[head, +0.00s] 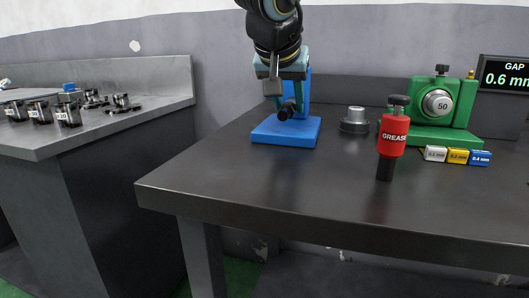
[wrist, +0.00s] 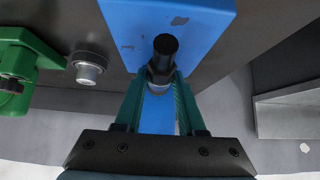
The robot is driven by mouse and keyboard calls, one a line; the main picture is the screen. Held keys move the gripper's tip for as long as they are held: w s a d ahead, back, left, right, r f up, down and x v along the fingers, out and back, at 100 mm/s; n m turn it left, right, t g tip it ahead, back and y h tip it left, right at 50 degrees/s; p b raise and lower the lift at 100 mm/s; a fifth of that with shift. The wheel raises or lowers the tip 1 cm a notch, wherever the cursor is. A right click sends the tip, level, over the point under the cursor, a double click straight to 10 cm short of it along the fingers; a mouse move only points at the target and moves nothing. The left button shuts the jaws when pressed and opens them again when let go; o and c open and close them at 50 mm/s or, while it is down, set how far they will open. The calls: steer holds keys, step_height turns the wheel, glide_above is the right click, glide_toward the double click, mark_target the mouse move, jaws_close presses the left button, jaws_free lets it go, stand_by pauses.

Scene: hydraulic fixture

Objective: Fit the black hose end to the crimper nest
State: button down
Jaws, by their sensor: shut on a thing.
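My gripper (head: 288,98) points down in front of the blue stand (head: 285,133), its teal fingers shut on the black hose end (head: 286,109). In the wrist view the hose end (wrist: 165,48) stands out from between the fingertips (wrist: 160,82), with a grey collar behind its black tip. The blue stand's plate (wrist: 205,20) lies behind it there. I cannot tell whether the hose end touches the stand. A green machine (head: 438,103) with a round dial marked 50 stands at the right. A grey round fitting on a dark base (head: 355,121) sits between them; which part is the crimper nest is unclear.
A red grease bottle (head: 393,140) stands upright near the table's front. White, yellow and blue gauge blocks (head: 458,156) lie before the green machine. A display (head: 505,75) reads GAP 0.6 mm. A side counter (head: 120,121) holds several fittings. The table's front left is clear.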

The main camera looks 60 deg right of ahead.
steer(key=shift+c, duration=2.1)
jaws_free()
steer(key=v, duration=1)
steer(key=shift+a+r+p, duration=0.2)
steer(key=shift+r+p, duration=0.1)
steer(key=shift+p, duration=0.15)
